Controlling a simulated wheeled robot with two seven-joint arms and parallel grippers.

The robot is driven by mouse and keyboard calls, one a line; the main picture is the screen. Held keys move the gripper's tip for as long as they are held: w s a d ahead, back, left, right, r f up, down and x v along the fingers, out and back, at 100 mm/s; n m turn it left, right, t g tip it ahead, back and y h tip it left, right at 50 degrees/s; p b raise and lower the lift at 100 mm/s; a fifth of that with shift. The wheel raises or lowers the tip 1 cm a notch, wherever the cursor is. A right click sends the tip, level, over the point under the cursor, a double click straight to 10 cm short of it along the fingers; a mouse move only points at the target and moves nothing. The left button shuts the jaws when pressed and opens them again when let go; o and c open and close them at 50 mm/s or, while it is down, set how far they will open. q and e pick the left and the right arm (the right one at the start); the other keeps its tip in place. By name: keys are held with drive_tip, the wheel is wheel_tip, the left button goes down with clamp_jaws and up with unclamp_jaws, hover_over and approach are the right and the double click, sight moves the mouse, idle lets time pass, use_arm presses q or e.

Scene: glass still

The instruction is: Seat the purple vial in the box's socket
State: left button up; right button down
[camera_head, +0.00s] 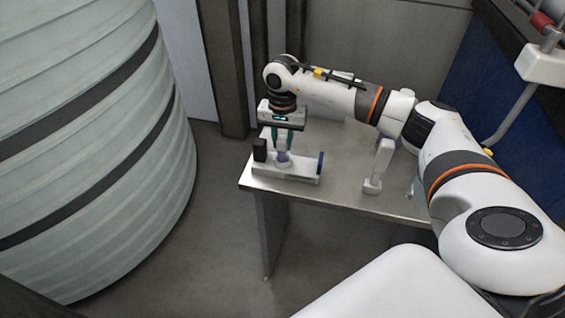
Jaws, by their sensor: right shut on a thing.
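My right gripper (282,150) points straight down at the far left part of the table. Its teal fingers are shut on the purple vial (283,157), which stands upright between them. The vial's lower end is at the round socket on top of the white box (298,170); I cannot tell whether it is fully down in it. The box has a black block at its left end and a blue piece at its right end. The fingers hide part of the vial. My left gripper is not in view.
The metal table (345,198) has a bare strip in front of the box. A white upright stand (379,165) is to the right of the box. A large ribbed tank (95,140) fills the left. My right arm spans above the table's right side.

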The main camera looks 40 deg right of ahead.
drive_tip(key=shift+f, duration=0.35)
idle(0.3)
drive_tip(key=c, duration=1.1)
unclamp_jaws()
drive_tip(key=shift+o, duration=0.2)
drive_tip(key=shift+r, duration=0.1)
wheel_tip(320, 180, up, 12)
drive_tip(key=b, duration=0.1)
drive_tip(key=shift+b, duration=0.3)
